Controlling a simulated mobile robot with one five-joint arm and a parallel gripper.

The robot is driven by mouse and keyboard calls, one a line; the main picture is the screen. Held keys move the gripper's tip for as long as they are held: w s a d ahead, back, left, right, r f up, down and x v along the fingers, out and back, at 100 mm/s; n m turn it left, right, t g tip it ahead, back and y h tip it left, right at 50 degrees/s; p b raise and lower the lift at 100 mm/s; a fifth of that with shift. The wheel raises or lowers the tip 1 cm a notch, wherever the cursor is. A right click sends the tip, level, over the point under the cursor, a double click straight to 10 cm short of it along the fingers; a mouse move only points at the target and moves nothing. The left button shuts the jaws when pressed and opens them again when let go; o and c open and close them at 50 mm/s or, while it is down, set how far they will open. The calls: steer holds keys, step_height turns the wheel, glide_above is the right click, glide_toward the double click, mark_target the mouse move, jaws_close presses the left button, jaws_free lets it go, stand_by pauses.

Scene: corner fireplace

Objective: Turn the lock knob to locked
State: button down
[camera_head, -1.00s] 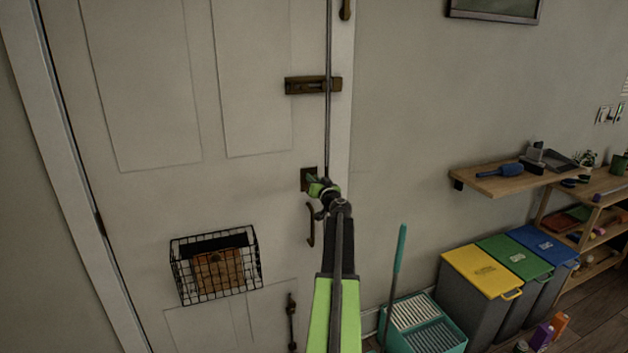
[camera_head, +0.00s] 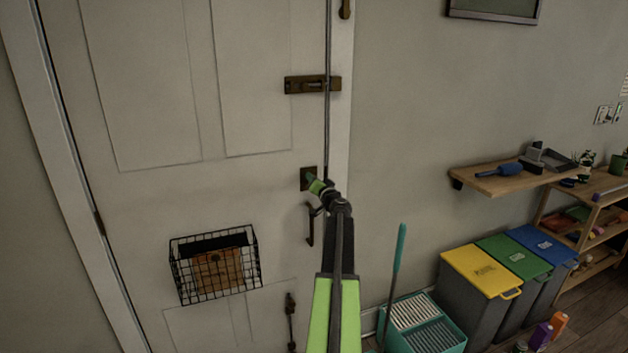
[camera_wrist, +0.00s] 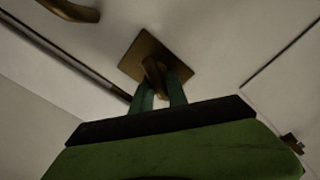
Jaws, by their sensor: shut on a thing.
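The lock knob (camera_wrist: 153,72) is a small brass-brown piece on a square brass plate (camera_wrist: 141,55) in the wrist view. In the head view the dark plate (camera_head: 307,173) sits on the white door (camera_head: 150,190), above the handle. My gripper (camera_wrist: 161,86) has its two green fingers shut on the knob, one on each side. In the head view my gripper (camera_head: 313,182) reaches the plate and hides the knob there. In the wrist view the plate shows as a tilted square because the camera is rolled.
A dark door handle (camera_head: 310,225) is just below the plate, and a brass sliding latch (camera_head: 305,85) is above. A wire basket (camera_head: 180,270) hangs on the door at left. Colored bins (camera_head: 478,270), a teal bucket (camera_head: 440,325) and a wall shelf (camera_head: 510,181) stand at right.

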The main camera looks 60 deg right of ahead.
steer(key=shift+s+d, duration=0.2)
steer(key=shift+d, duration=0.05)
stand_by(0.3)
steer(key=c, duration=1.4)
jaws_free()
steer(key=shift+d, duration=0.1)
steer(key=shift+s+a, duration=0.1)
steer(key=shift+a, duration=0.15)
steer(key=v, duration=1.7)
steer(key=shift+a, duration=0.1)
